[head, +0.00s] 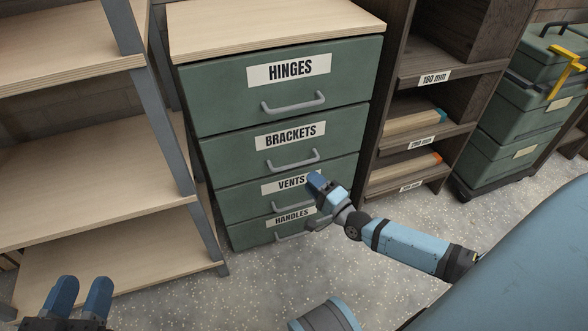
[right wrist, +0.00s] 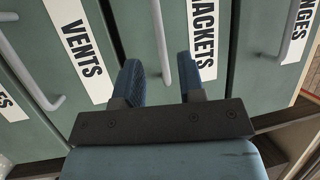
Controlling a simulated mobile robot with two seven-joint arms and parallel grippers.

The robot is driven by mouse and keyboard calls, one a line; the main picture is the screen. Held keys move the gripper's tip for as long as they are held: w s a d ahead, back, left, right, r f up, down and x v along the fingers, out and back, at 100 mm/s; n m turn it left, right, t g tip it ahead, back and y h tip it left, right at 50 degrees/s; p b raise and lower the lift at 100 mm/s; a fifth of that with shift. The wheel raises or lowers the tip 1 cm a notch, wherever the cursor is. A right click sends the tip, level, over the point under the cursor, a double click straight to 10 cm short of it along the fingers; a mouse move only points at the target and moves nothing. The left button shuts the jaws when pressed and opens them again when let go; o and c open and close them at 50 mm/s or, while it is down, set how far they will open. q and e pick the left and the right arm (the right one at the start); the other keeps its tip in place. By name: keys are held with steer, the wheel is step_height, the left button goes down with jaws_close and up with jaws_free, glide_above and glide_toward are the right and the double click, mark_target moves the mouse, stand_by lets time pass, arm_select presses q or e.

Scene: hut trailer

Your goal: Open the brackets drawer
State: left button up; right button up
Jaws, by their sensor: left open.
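The green brackets drawer (head: 225,155) is the second from the top in the cabinet and is shut. Its grey bar handle (head: 294,161) is below the BRACKETS label. My right gripper (head: 318,184) shows over the right end of the VENTS label in the head view. In the right wrist view, my right gripper (right wrist: 162,72) has its fingers apart, with the brackets handle (right wrist: 160,40) showing between them. I cannot tell whether the fingers reach around the bar or stop short of it. My left gripper (head: 81,290) is open and empty at the lower left, far from the cabinet.
The hinges drawer (head: 225,95) above, and the vents drawer (head: 235,202) and handles drawer (head: 250,235) below, are shut. A wooden shelf unit (head: 80,170) stands left. A dark rack (head: 440,105) and green cases (head: 515,125) stand right. Speckled floor (head: 240,290) in front is clear.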

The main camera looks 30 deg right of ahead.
mark_target(294, 165)
arm_select(q)
steer(key=shift+w+a+r+m+t+h+b, duration=0.2)
steer(key=shift+w+m+t+b, duration=0.1)
steer(key=shift+m+b, duration=0.2)
steer(key=shift+w+a+r+m+t+h+b, duration=0.1)
steer(key=shift+w+a+m+t+b, duration=0.1)
steer(key=shift+w+m+b, duration=0.25)
arm_select(e)
steer(key=shift+x, duration=3.9)
arm_select(q)
steer(key=shift+s, duration=0.2)
arm_select(e)
steer(key=shift+c, duration=0.4)
arm_select(q)
steer(key=shift+f, duration=0.15)
arm_select(e)
jaws_close()
